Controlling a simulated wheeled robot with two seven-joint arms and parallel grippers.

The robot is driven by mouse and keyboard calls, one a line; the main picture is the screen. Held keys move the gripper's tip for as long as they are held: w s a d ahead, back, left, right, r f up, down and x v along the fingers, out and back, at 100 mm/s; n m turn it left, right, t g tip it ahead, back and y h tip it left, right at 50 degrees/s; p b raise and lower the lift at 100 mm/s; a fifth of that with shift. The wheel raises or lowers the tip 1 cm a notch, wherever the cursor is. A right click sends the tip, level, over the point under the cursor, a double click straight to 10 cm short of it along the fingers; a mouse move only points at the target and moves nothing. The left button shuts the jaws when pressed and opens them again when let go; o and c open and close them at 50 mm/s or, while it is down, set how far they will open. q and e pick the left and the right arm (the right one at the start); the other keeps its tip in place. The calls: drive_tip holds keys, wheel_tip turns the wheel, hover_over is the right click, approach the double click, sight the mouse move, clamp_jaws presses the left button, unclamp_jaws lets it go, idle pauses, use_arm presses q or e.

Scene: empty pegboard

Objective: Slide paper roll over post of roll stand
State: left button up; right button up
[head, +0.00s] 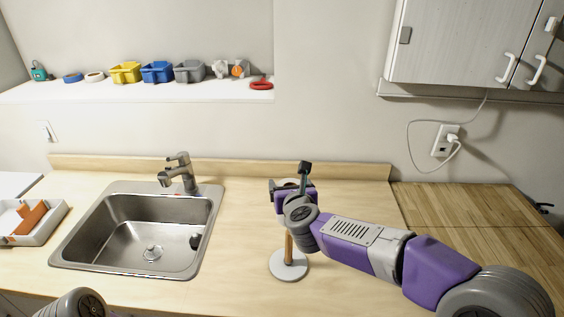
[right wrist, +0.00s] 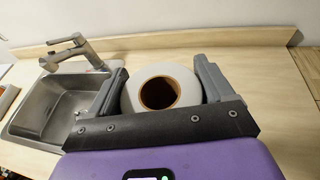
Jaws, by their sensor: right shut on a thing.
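The white paper roll (right wrist: 191,92) with a brown core sits between the two grey fingers of my right gripper (head: 290,187), which is shut on it. Its open end faces the right wrist camera, and no post shows inside the core. In the head view the roll is mostly hidden by the gripper. The roll stand has a round white base (head: 289,267) and a wooden post (head: 289,246) on the counter below the gripper. The post's upper part is hidden behind my right arm, so I cannot tell whether the roll is around it. My left gripper is out of view.
A steel sink (head: 150,238) with a faucet (head: 180,172) is left of the stand. A grey tray (head: 52,222) with an orange item lies farther left. Several bins and tapes sit on the back ledge (head: 150,90). The counter between sink and stand is clear.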

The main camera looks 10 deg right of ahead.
drive_tip(key=shift+w+a+r, duration=0.1)
drive_tip(key=shift+w+r, duration=0.05)
drive_tip(key=shift+r, duration=0.15)
drive_tip(key=b, duration=0.8)
hover_over(290, 240)
drive_tip(key=w, duration=0.3)
wheel_tip(290, 240, down, 10)
wheel_tip(290, 240, down, 9)
drive_tip(key=b, duration=1)
drive_tip(key=shift+f, duration=0.2)
drive_tip(key=shift+s, duration=0.1)
drive_tip(key=o, duration=1)
drive_tip(key=shift+c, duration=0.2)
